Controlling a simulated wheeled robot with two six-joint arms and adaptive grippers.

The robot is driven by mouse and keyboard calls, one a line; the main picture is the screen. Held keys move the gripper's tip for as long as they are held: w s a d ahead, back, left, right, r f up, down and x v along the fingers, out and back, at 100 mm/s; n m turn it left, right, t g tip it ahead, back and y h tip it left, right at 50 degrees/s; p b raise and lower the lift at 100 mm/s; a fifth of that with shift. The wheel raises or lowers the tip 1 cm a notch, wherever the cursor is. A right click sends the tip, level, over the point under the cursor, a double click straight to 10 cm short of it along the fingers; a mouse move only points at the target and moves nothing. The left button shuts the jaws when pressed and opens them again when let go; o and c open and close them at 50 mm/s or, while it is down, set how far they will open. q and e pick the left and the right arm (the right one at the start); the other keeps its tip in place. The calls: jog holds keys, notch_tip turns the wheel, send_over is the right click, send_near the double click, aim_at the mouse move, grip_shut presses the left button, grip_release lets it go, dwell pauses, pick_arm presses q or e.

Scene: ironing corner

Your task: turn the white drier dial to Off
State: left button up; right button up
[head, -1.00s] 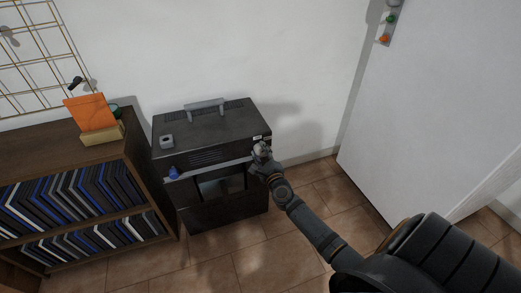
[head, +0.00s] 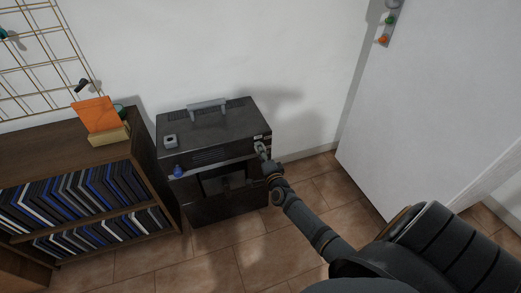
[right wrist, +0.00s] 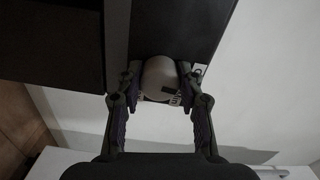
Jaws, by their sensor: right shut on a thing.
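The dark drier (head: 222,118) stands against the wall, with a handle on top and an opening in its front. The white dial (right wrist: 158,78) sits on its front at the right side; in the right wrist view it lies between my two fingers, with a short dark mark on its face. Small white labels (right wrist: 196,72) show beside it, partly covered by the fingers. My right gripper (head: 261,150) is shut on the dial and hides most of it in the head view. I cannot read the dial's setting. My left gripper is out of view.
A blue knob (head: 178,171) is on the drier's front left, and a small grey object (head: 170,141) is on its top. A bookshelf (head: 75,150) stands close on the left. A white door (head: 430,100) is on the right. Tiled floor (head: 225,250) in front is clear.

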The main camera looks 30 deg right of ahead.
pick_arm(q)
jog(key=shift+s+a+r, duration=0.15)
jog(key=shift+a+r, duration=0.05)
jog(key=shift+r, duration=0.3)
pick_arm(e)
jog(key=shift+n, duration=0.7)
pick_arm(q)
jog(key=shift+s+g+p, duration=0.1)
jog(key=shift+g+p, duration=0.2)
pick_arm(e)
jog(key=o, duration=1.2)
jog(key=shift+c, duration=0.2)
jog(key=v, duration=1.2)
jog(key=shift+a, duration=0.1)
